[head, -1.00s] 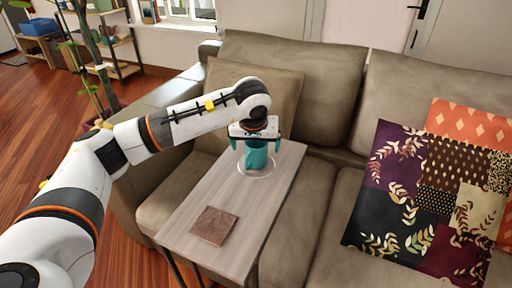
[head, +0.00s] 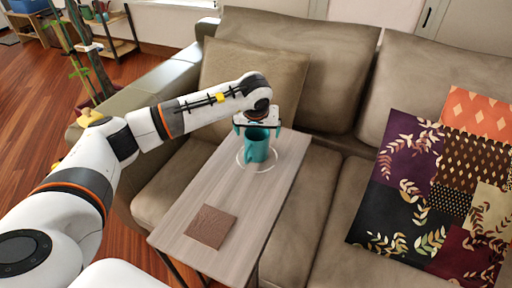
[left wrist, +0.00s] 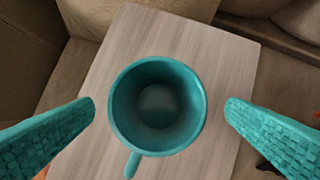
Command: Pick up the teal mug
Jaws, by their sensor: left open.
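The teal mug (head: 256,148) stands upright toward the far end of a narrow wooden side table (head: 190,208), on or within a pale ring. In the left wrist view the mug (left wrist: 157,105) is seen from above, looks empty, and has its handle toward the bottom of the picture. My left gripper (head: 257,126) is over the mug in the head view. In the left wrist view its two teal fingers (left wrist: 160,112) are spread, one on each side of the mug, with a gap on both sides. My right gripper is not in view.
A square brown coaster (head: 210,226) lies on the near part of the table. A grey-brown sofa (head: 318,215) surrounds the table, with a patchwork pillow (head: 425,195) on the right. A plant (head: 80,60) and shelf stand at the far left.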

